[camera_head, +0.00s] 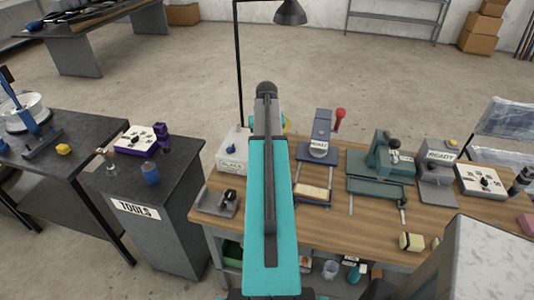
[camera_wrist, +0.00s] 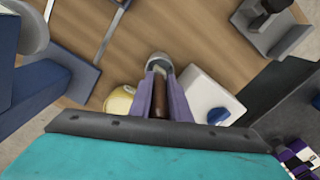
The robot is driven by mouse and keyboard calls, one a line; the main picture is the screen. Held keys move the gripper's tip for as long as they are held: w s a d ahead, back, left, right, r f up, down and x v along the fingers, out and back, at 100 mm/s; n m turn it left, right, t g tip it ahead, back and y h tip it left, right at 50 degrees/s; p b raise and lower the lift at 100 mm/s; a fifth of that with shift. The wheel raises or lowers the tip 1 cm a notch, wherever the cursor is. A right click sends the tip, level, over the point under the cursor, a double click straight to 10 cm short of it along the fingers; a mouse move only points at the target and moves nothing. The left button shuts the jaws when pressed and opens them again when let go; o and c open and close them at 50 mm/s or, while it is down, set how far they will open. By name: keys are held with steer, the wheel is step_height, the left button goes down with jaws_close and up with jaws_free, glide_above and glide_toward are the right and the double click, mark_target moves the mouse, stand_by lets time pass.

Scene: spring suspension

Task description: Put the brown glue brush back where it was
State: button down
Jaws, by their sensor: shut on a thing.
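In the wrist view my gripper (camera_wrist: 160,75) is shut on the brown glue brush (camera_wrist: 160,100), whose brown handle shows between the two purple fingers. A pale grey rounded thing (camera_wrist: 158,57) shows at the fingertips; I cannot tell if it is a cup or part of the brush. A yellow round container (camera_wrist: 119,101) is close on the left of the fingers. A white box (camera_wrist: 206,94) with a blue part is close on the right. In the head view my teal arm hides the gripper and brush.
In the head view the wooden workbench (camera_head: 335,227) carries a blue press (camera_head: 319,150) with a red knob, a green machine (camera_head: 385,160) and a labelled white box (camera_head: 233,150). A grey holder (camera_head: 217,202) sits at the front left. The dark tool cabinet (camera_head: 170,200) stands left.

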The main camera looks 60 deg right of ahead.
steer(key=shift+f, duration=0.15)
steer(key=shift+f+p, duration=0.65)
steer(key=shift+f, duration=1.1)
steer(key=shift+f, duration=0.2)
steer(key=c, duration=1.7)
jaws_free()
steer(key=shift+o, duration=0.2)
steer(key=shift+r, duration=0.25)
steer(key=shift+r+b, duration=2.1)
steer(key=shift+r, duration=3.85)
